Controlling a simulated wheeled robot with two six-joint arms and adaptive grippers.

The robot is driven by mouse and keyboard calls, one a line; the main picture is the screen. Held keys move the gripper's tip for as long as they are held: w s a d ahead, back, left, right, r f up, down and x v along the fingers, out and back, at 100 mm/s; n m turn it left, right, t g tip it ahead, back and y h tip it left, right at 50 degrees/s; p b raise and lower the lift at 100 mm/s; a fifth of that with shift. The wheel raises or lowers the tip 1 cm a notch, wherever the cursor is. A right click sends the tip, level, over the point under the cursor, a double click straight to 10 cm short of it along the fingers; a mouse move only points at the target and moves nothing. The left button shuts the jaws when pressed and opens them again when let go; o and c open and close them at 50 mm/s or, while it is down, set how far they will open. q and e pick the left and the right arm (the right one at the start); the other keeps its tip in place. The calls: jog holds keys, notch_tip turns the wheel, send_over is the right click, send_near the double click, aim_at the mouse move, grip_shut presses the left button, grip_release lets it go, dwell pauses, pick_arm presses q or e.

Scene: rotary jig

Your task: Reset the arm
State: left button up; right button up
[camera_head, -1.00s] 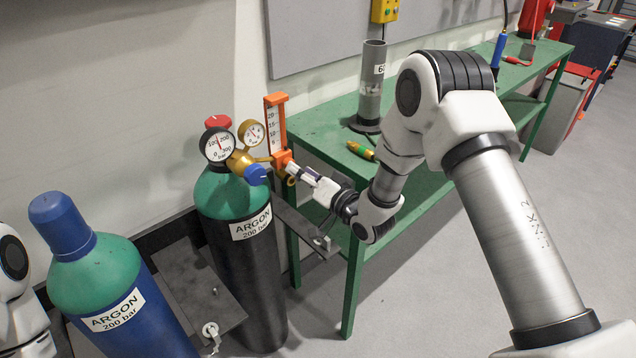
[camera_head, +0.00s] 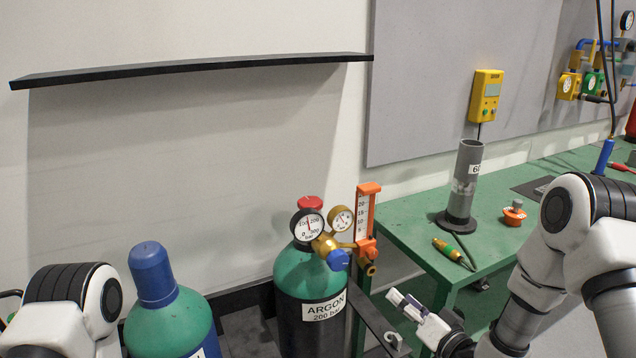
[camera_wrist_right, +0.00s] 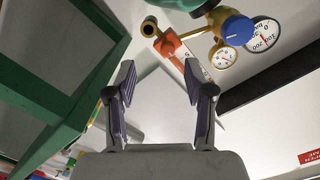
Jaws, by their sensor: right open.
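My right gripper (camera_head: 407,305) is open and empty in the head view, low and right of the argon regulator and apart from it. In the right wrist view its two fingers (camera_wrist_right: 158,85) stand apart with nothing between them. The brass regulator (camera_head: 328,246) with two gauges, a blue knob and an orange flowmeter (camera_head: 365,222) sits on the green-topped argon cylinder (camera_head: 312,275). It also shows beyond the fingertips in the right wrist view (camera_wrist_right: 220,35). My right arm comes in from the right edge. Part of my left arm shows at lower left; its gripper is out of view.
A blue-capped cylinder (camera_head: 155,277) stands at left. The green bench (camera_head: 400,228) carries a grey tube (camera_head: 464,185), a brass-and-green torch piece (camera_head: 447,249) and an orange-based knob (camera_head: 514,213). A black shelf (camera_head: 200,67) is on the wall. A rack bracket is close below my right gripper.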

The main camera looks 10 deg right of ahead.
jog(key=s+a+f+g+h+p, duration=0.1)
jog(key=s+a+f+g+h, duration=0.15)
jog(key=s+f+g, duration=0.85)
jog(key=s+d+f+n+g+h, duration=0.1)
jog(key=s+f+g+h, duration=0.1)
jog(key=s+f, duration=0.4)
jog(key=s+d+f+n+g+h, duration=0.1)
jog(key=s+f, duration=0.5)
jog(key=s, duration=1)
jog(key=shift+s+d+f+n+g+h+p, duration=0.3)
jog(key=shift+d+n+g, duration=0.45)
jog(key=shift+g, duration=0.35)
jog(key=shift+w, duration=0.1)
